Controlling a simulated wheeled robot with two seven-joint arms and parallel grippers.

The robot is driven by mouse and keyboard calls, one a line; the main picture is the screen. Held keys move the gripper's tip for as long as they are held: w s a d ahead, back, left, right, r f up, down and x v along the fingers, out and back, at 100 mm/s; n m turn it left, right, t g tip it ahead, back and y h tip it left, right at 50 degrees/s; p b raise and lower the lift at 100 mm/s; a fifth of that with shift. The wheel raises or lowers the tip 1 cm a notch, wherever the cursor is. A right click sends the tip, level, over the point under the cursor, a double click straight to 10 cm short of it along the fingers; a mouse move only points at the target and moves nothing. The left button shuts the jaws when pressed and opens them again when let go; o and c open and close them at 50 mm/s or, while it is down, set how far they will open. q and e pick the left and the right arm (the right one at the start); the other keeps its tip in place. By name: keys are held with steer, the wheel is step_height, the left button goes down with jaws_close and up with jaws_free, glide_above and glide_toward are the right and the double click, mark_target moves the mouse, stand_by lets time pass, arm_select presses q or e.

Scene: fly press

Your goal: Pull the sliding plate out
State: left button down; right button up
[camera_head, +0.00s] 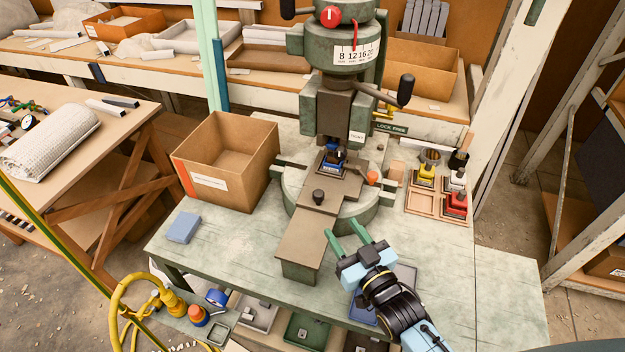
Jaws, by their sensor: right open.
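The fly press (341,100) stands at the middle of the pale green bench. Its sliding plate (306,237) is a flat brown plate running from under the ram toward the front of the bench, with a dark knob (318,197) on top. A small blue piece (331,157) sits beneath the ram at the plate's back end. My right gripper (347,237) is open, with two green fingers apart and nothing between them. It is to the right of the plate's front part, pointing toward the press. My left gripper is not in view.
An open cardboard box (228,160) stands left of the press, with a blue block (184,227) in front of it. A wooden tray (424,203) with yellow and red pieces lies at the right. An orange knob (372,178) is by the press base.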

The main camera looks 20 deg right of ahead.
mark_target(321, 199)
steer(key=w, duration=0.2)
steer(key=w+a, duration=0.1)
steer(key=w, duration=0.2)
steer(key=shift+w+a+r, duration=0.15)
steer(key=shift+w, duration=0.1)
steer(key=w, duration=0.2)
steer(key=w+a, duration=0.1)
steer(key=w, duration=0.2)
steer(key=shift+w, duration=0.45)
steer(key=shift+w+a, duration=0.1)
steer(key=shift+w, duration=0.05)
steer(key=c, duration=0.4)
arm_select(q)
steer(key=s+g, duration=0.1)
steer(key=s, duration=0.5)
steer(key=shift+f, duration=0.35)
arm_select(e)
jaws_close()
